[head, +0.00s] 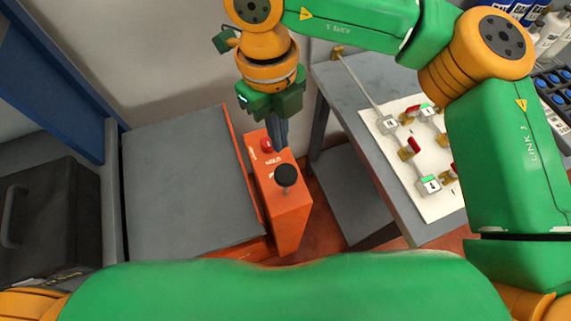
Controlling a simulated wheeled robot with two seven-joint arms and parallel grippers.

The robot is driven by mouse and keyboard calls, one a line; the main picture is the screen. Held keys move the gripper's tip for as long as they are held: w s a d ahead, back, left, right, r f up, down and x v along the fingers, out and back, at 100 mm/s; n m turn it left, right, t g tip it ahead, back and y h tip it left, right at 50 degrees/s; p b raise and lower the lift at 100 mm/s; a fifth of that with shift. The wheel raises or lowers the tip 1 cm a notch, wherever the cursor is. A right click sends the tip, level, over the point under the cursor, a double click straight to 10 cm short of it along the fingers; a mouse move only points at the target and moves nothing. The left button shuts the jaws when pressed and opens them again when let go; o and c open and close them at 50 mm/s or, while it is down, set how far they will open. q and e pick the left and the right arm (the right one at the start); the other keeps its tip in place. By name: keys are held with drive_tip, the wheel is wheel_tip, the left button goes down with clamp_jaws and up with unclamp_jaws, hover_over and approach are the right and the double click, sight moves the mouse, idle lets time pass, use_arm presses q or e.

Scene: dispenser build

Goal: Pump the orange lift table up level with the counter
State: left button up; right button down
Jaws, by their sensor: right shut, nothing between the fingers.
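The orange lift table, with its grey top (185,180), stands low at centre left. Its orange control box (289,210) is on its right side. On the box are a red button (266,145) and a black round knob (285,176) on a short stem. My right gripper (282,146) is shut and empty, pointing down over the back of the box beside the red button. I cannot tell whether the fingertips touch the box. My left gripper is not in view. The grey counter (345,85) stands to the right of the lift table.
A white board (440,207) with pipes and red-handled valves lies on the counter. Bottles (548,35) and a dark bin rack (555,95) are at the far right. A black case (50,215) and blue frame (60,70) stand at left.

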sight(284, 171)
drive_tip(key=shift+f, duration=0.15)
drive_tip(key=f+b, duration=0.1)
drive_tip(key=f, duration=0.1)
drive_tip(key=f+b, duration=0.4)
drive_tip(key=shift+s+d+f, duration=0.2)
drive_tip(key=shift+s+f, duration=0.05)
drive_tip(key=shift+f, duration=0.15)
drive_tip(key=shift+r, duration=0.1)
